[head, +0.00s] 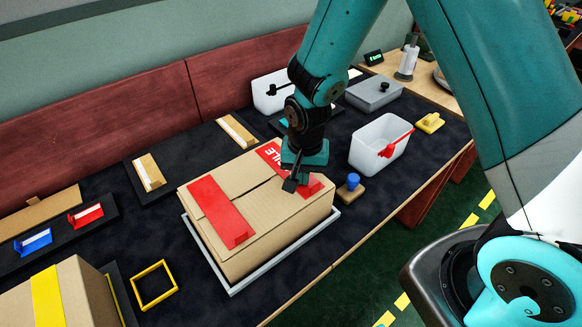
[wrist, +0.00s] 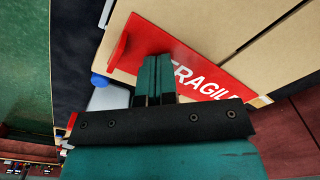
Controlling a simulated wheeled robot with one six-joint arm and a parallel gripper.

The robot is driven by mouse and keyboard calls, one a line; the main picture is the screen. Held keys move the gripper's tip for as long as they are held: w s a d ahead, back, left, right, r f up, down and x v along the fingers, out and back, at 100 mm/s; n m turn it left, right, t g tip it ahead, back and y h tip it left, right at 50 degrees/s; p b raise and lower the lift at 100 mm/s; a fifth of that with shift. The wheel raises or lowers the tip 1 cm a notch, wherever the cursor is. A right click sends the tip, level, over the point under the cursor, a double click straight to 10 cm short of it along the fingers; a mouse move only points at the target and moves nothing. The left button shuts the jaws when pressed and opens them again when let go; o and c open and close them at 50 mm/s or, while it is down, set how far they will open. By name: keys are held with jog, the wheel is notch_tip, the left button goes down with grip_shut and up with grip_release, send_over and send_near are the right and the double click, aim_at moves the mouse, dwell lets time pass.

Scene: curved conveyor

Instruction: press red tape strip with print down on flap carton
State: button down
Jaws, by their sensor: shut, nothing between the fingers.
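The flap carton (head: 262,236) is a brown box with its top flaps folded shut, standing in a grey tray frame (head: 236,287). A red tape strip with white print (head: 269,153) lies across the right part of its top; my gripper hides its middle. In the wrist view the strip (wrist: 206,82) shows white letters reading "FRAGIL", and one end hangs over the carton's edge. A plain red strip (head: 217,210) lies across the left part of the top. My gripper (head: 290,184) is shut and empty, its fingertips over the printed strip near its front end; I cannot tell whether they touch it.
A blue-knobbed stamp (head: 352,183) stands just right of the carton. A white bin (head: 378,145) with a red-handled tool is behind it. A yellow square frame (head: 154,285) and another carton (head: 62,297) with yellow tape are at the front left. Dark belt between is clear.

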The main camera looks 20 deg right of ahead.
jog(key=shift+s+d+f, duration=0.1)
jog(key=shift+s+f, duration=0.35)
jog(key=shift+f, duration=0.2)
jog(key=r+p, duration=0.1)
jog(key=r, duration=0.1)
jog(key=r+p, duration=0.4)
jog(key=shift+w+r, duration=0.15)
jog(key=shift+w, duration=0.15)
jog(key=shift+r, duration=0.35)
jog(key=s+a+r+n+y, duration=0.2)
jog(key=s+r+n, duration=0.4)
jog(key=s+r, duration=0.3)
jog(key=s+a+r+n+y, duration=0.2)
jog(key=s+r+n, duration=0.4)
jog(key=r, duration=0.8)
jog(key=shift+s+a+r+n, duration=0.2)
jog(key=shift+s+a+n, duration=0.1)
jog(key=shift+s, duration=1.45)
